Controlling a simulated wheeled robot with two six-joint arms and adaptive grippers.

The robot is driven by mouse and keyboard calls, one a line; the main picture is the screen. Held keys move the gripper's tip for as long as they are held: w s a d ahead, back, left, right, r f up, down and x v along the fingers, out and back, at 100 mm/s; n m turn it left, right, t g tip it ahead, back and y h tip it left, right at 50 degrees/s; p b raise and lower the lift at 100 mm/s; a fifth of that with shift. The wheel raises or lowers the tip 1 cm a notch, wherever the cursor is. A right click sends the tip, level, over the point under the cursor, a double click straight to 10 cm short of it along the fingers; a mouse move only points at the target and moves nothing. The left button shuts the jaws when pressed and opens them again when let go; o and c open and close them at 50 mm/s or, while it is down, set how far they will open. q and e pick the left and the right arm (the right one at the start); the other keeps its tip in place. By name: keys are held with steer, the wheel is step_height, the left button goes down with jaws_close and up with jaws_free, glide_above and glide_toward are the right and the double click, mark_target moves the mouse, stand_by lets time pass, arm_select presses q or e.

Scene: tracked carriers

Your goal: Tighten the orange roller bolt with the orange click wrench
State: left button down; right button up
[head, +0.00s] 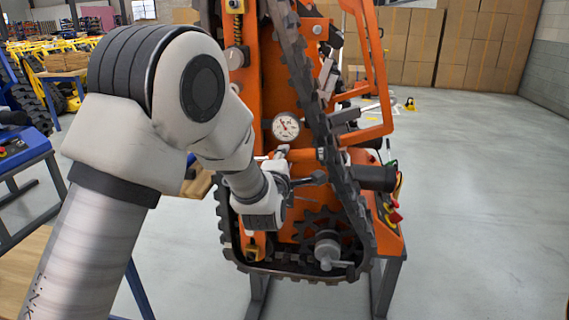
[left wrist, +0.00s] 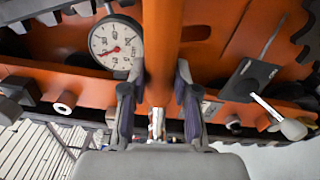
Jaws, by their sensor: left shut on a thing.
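The tracked carrier (head: 268,70) stands tilted up in front of me, with its orange frame and black track showing. My left gripper (head: 298,168) is at the middle of its side, below a round dial gauge (head: 286,127). I cannot make out the orange roller bolt. My right gripper is not in view.
The black track (head: 294,60) runs close beside my left gripper. A toothed sprocket with a grey hub (head: 327,250) lies below it. A blue workbench (head: 22,150) stands at the left. The floor at the right is clear, with stacked boxes (head: 480,45) behind.

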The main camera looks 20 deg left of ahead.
arm_select(q)
steer(key=shift+s+a+r+n, duration=0.1)
steer(key=shift+a+r+n, duration=0.1)
steer(key=shift+r+n, duration=0.55)
steer(key=shift+a+r+n, duration=0.2)
steer(key=shift+r+n, duration=0.35)
steer(key=shift+r, duration=0.25)
steer(key=shift+f, duration=0.1)
steer(key=shift+d+f+m, duration=0.25)
steer(key=shift+f+m, duration=0.35)
steer(key=shift+b, duration=0.3)
steer(key=shift+d+f+m+b, duration=0.15)
steer(key=shift+f+m+b, duration=0.2)
steer(key=shift+f+m, duration=0.25)
steer(key=shift+f, duration=0.1)
steer(key=shift+d+f+m+b, duration=0.1)
steer(key=shift+f+m+b, duration=0.25)
steer(key=shift+f+m, duration=0.2)
